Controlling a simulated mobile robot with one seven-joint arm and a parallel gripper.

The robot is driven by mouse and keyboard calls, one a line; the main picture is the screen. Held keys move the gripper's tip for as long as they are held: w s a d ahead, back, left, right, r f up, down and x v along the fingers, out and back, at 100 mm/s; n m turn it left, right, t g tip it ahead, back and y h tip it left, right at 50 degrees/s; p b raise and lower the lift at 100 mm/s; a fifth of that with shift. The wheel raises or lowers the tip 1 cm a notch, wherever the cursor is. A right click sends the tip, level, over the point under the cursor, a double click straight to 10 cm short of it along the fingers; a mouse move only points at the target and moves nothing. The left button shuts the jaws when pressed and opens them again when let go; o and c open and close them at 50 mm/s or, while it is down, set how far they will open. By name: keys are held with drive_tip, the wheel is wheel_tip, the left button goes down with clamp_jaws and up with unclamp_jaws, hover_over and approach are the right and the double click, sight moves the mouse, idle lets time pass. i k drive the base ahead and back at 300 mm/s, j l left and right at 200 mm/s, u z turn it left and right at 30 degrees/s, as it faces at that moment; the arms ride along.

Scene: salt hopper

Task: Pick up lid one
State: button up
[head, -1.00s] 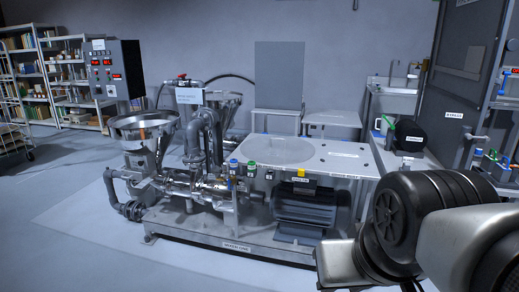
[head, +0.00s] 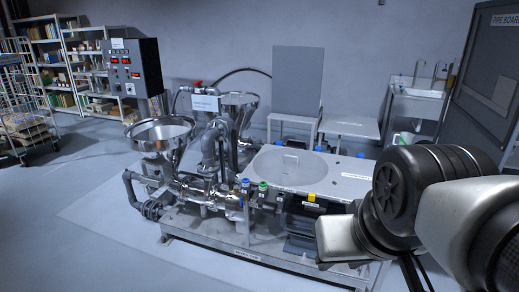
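Two open steel hoppers stand at the skid's left, the near hopper (head: 158,131) and the far hopper (head: 239,101); no lid shows on either. My arm reaches in from the right, in front of the skid's right end. My gripper is not in the frame, so its state is hidden.
The pump skid (head: 243,250) has pipes, valves and a motor. Grey stands (head: 349,127), a sink (head: 416,104) and a pipe board (head: 490,75) are behind and right. Clear floor (head: 60,210) lies left.

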sight(291, 167)
drive_tip(key=i+j+u, duration=0.1)
drive_tip(key=i, duration=0.65)
drive_tip(key=i+j+u, duration=0.1)
drive_tip(key=i, duration=0.6)
drive_tip(key=i+j+z, duration=0.1)
drive_tip(key=i+z, duration=0.2)
drive_tip(key=i+j+z, duration=0.3)
drive_tip(key=i, duration=0.15)
drive_tip(key=i+j+z, duration=0.15)
drive_tip(key=i+z, duration=0.15)
drive_tip(key=i+j, duration=0.05)
